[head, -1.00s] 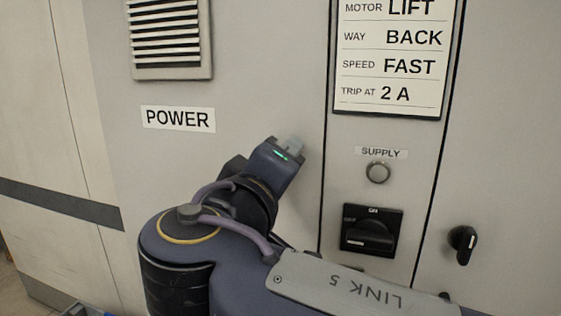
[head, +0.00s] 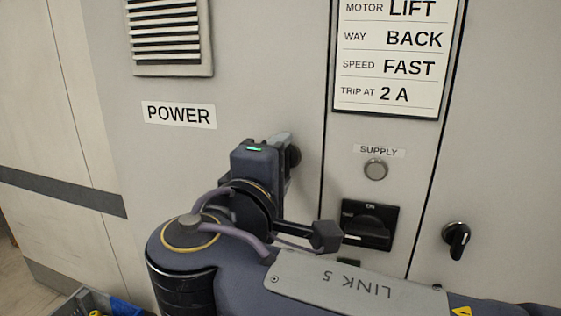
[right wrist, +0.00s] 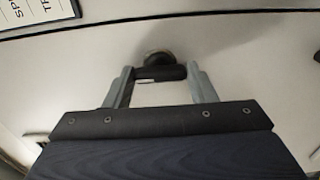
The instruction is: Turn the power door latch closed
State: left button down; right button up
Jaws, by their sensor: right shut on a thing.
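The POWER door (head: 130,165) is a light grey panel with a white POWER label (head: 179,115). Its dark latch (head: 294,157) shows in the head view just right of my right gripper (head: 281,143), near the door's right edge. In the right wrist view, the latch (right wrist: 160,73) has a round base against the door and a short black bar in front. My right gripper (right wrist: 162,87) is shut on this bar, with one grey finger at each side. In the head view the gripper hides most of the latch, so its turn angle cannot be told. My left gripper is not in view.
Right of the door are a round SUPPLY lamp (head: 375,169), a black rotary switch (head: 369,224) and another black latch (head: 456,238). A settings plate (head: 389,55) is above. A grey crate (head: 95,298) stands at the bottom left.

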dwell(0.3)
jog(key=o, duration=1)
jog(key=b+v, duration=0.1)
jog(key=v, duration=0.7)
jog(key=shift+b, duration=0.35)
